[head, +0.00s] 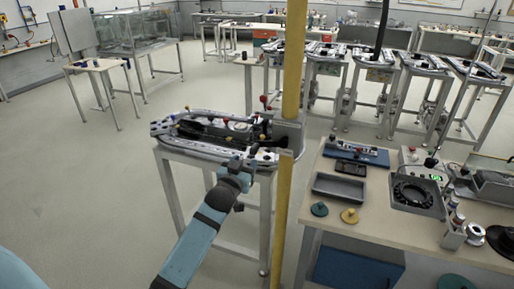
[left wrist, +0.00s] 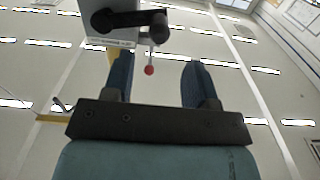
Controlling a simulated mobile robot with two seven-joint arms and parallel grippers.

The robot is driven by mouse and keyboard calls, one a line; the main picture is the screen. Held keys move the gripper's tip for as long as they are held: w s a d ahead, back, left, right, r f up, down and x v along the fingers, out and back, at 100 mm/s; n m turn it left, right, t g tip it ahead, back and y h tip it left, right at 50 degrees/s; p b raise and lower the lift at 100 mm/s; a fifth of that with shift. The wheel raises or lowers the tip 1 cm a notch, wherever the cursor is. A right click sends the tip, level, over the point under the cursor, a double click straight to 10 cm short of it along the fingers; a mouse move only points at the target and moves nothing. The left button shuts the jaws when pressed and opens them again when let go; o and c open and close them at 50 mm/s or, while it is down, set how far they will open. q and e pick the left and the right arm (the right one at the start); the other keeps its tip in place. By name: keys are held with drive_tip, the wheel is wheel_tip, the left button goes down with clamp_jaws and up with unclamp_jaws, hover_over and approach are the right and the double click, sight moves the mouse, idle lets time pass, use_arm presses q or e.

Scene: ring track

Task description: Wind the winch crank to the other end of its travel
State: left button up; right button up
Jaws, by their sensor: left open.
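The winch (left wrist: 108,42) is a grey box at the top of the left wrist view. Its black crank (left wrist: 130,19) has an arm reaching right to a thick rounded end. A thin rod with a red ball hangs below that end, between my fingers in the picture; whether it belongs to the crank is unclear. In the head view the grey winch housing (head: 289,132) stands at the right end of a metal bench, partly behind a yellow post. My left gripper (left wrist: 158,80) is open and empty, just short of the crank. It also shows in the head view (head: 249,157). My right gripper is out of view.
The yellow post (head: 285,210) rises close to the right of my left gripper. The bench (head: 175,156) carries a dark track fixture. A wooden table (head: 345,205) with trays and small parts stands at the right.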

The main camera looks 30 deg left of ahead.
sight(252, 153)
use_arm(q)
drive_tip(key=p+x, duration=0.1)
drive_tip(key=x, duration=0.8)
drive_tip(key=shift+w+d, duration=0.1)
clamp_jaws()
